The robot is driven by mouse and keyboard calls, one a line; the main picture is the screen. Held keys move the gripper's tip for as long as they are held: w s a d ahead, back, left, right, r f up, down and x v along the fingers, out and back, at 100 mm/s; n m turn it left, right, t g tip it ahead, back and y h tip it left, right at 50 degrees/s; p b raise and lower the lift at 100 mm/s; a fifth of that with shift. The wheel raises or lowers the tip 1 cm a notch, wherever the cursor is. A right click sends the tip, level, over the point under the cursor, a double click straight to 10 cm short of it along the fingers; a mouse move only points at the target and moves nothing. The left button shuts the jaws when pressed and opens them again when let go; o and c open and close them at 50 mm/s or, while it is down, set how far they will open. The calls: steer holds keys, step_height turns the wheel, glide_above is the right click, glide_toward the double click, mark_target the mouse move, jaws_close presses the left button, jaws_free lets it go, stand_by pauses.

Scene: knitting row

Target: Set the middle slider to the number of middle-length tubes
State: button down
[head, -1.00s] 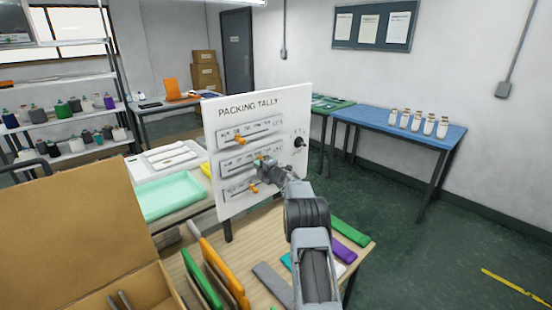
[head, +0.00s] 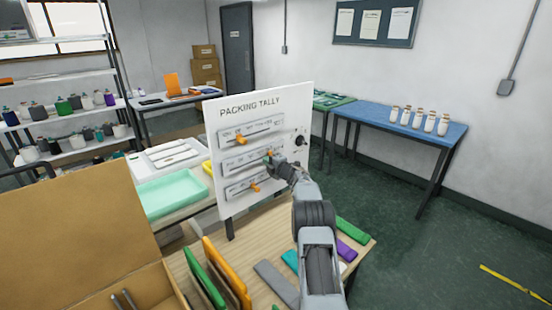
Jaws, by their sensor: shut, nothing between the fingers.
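The white board headed PACKING TALLY (head: 285,108) stands upright with three slider rows, one above another. The top row's orange knob (head: 240,139) is left of its middle. The middle slider's orange knob (head: 267,154) is toward the right of its row, partly hidden by my gripper. The bottom row's orange knob (head: 255,187) is near its middle. My gripper (head: 269,160) is shut at the middle knob; whether it touches is unclear.
An open cardboard box (head: 75,235) and upright green (head: 203,278) and orange (head: 226,272) panels stand at front left. A blue table (head: 380,120) with several white bottles stands behind right.

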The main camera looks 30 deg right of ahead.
steer(key=shift+a+f, duration=0.1)
steer(key=shift+a, duration=0.15)
steer(key=shift+s+a+b, duration=0.1)
steer(key=shift+a+b, duration=0.3)
steer(key=shift+b, duration=0.35)
steer(key=shift+s, duration=0.15)
steer(key=b+v, duration=0.5)
steer(key=v, duration=0.2)
steer(key=shift+s, duration=0.4)
steer(key=shift+d, duration=0.1)
